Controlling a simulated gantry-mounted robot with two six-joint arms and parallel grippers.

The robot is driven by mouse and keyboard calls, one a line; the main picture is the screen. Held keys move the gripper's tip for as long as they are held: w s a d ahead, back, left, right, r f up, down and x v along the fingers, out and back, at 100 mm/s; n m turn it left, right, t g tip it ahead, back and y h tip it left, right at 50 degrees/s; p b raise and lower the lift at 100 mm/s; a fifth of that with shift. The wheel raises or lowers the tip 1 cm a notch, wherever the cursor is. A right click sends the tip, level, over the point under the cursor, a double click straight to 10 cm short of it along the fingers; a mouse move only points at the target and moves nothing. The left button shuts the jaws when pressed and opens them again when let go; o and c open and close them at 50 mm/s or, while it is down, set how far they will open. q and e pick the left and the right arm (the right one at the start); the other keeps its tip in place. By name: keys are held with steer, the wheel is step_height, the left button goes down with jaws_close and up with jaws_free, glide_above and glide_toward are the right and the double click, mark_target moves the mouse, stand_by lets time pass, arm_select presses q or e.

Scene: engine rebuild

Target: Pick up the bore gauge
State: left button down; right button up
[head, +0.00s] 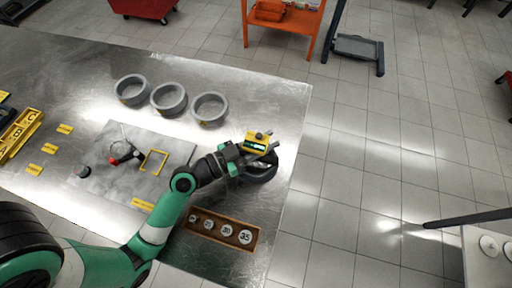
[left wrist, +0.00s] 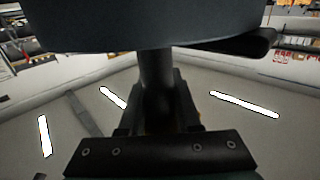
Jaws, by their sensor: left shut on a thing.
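My right gripper is not in view.
Three grey rings (head: 169,98) stand at the back of the metal table (head: 250,85). A grey mat (head: 130,180) holds a yellow frame (head: 154,162) and a small red-and-black item (head: 122,155). A wooden tray (head: 209,236) of numbered discs lies near the front. Open floor lies right.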

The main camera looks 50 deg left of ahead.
mark_target(266, 139)
arm_select(q)
steer(key=shift+r, duration=0.15)
steer(key=shift+r+p, duration=0.3)
steer(key=r+p, duration=0.3)
steer(key=r, duration=0.1)
steer(key=shift+s+d+r, duration=0.1)
steer(key=shift+s+d, duration=0.15)
steer(key=shift+s, duration=0.1)
steer(key=s+r+p, duration=0.1)
steer(key=s+d+r+p, duration=0.1)
steer(key=r+p, duration=0.1)
steer(key=s+d+r+p, duration=0.1)
steer(key=p, duration=0.1)
steer(key=shift+d+r, duration=0.1)
steer(key=shift+r, duration=0.2)
steer(key=s+d+r+p, duration=0.3)
steer(key=s+d+p, duration=0.2)
steer(key=s+p, duration=0.2)
steer(key=shift+s+d+r+p, duration=0.25)
steer(key=shift+s+p, duration=0.1)
steer(key=shift+p, duration=1)
steer(key=shift+r, duration=0.1)
